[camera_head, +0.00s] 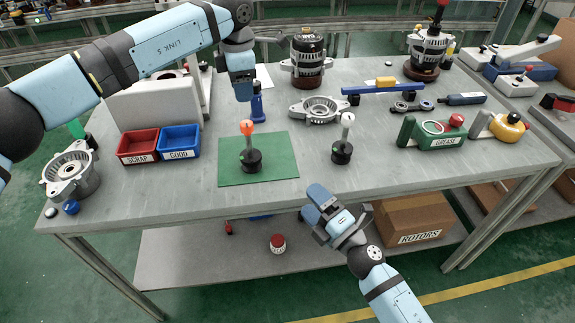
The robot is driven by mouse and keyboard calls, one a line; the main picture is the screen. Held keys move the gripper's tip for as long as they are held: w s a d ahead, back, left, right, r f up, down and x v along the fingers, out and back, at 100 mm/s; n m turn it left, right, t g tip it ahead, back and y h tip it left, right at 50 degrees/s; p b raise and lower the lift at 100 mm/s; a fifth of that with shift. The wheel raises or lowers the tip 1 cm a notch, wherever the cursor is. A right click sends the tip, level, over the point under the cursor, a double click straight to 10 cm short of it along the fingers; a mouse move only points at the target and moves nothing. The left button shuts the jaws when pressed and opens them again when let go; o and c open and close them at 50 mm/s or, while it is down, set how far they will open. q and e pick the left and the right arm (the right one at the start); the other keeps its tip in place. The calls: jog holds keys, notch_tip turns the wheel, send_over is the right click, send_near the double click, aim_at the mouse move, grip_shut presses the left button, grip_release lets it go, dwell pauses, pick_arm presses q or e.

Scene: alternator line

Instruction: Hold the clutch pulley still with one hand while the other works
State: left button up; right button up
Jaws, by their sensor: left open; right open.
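No part is marked as the clutch pulley. A round black piece with an upright rod and orange knob (249,150) stands on the green mat (283,168). A similar black piece with a white-knobbed rod (342,148) stands to its right on the bare table. I cannot tell whether either is the pulley. My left gripper (243,92) is open and points down behind the mat, near a blue upright tool (258,106); I cannot tell whether they touch. My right gripper (318,208) is open at the table's front edge, apart from both black pieces.
A red SCRAP bin (138,157) and blue GOOD bin (179,153) stand left of the mat. Housings, an alternator (308,58) and a green GREASE fixture (430,144) take up the back and right. The table's front strip (400,182) is clear.

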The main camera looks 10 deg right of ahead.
jog(key=w+a+r+n+g+y, duration=0.25)
jog(key=w+a+n+g, duration=0.25)
jog(key=n, duration=0.9)
jog(key=n+g+h, duration=0.2)
jog(key=n+h, duration=0.1)
jog(key=n, duration=0.2)
send_near(251, 159)
jog(key=shift+v, duration=1.2)
jog(key=shift+w+d+f+n+h, duration=0.1)
jog(key=shift+w+f+n+h, duration=0.1)
jog(key=shift+w+n+h, duration=0.25)
jog(key=x, duration=1.3)
jog(key=shift+a+f, duration=0.2)
jog(key=shift+a, duration=0.1)
jog(key=c, duration=1.1)
jog(key=o, duration=0.4)
jog(key=shift+c, duration=1.2)
